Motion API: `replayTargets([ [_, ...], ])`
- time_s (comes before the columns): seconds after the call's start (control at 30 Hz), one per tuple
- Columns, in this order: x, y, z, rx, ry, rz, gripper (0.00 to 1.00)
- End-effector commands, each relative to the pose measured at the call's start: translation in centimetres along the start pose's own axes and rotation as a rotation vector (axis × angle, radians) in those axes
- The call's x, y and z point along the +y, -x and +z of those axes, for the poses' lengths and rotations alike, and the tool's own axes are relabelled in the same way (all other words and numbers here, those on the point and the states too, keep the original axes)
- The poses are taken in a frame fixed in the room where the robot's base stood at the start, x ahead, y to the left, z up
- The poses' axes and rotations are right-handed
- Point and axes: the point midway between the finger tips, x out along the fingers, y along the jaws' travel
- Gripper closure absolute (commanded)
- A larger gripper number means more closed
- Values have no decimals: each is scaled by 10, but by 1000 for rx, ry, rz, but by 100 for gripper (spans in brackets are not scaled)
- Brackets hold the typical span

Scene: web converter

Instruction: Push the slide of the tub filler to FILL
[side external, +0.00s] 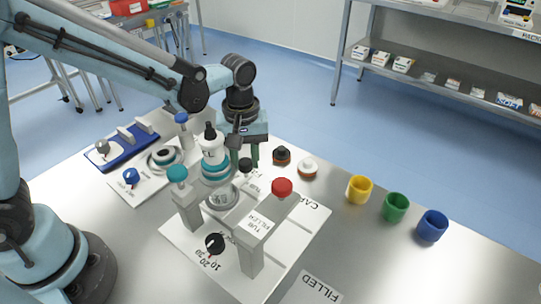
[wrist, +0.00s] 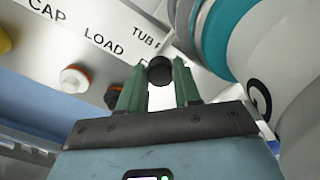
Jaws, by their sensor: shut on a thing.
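The tub filler (side external: 257,225) stands on a white plate on the bench, with a teal-banded white vessel (side external: 213,165) and a red cap on a post. Its slide has a round black knob (side external: 245,165), low beside the vessel; the knob also shows in the wrist view (wrist: 160,70). My gripper (side external: 245,157) is at the knob, its green fingers (wrist: 158,76) on either side of it and shut on it. LOAD and CAP lettering shows in the wrist view, but the rest of the slide's markings are partly hidden by my fingers.
A white-topped button (side external: 308,166) and a black-topped button (side external: 282,155) sit close behind the knob. A black dial (side external: 215,243) is at the plate's front. Yellow (side external: 359,189), green (side external: 395,207) and blue (side external: 432,225) cups stand right. The bench's front right is clear beside a FILLED label.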

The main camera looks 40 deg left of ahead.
Motion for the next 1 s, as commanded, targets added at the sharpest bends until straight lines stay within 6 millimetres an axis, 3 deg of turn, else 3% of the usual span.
replayTargets([
  [0.33,-6,0,-6,6,3,-3,100],
  [0.37,-6,0,-6,6,3,-3,66],
  [0.53,-5,0,-5,4,3,-2,42],
  [0.83,-3,0,-3,2,-1,1,42],
  [1.0,8,0,8,-4,-4,3,42],
])
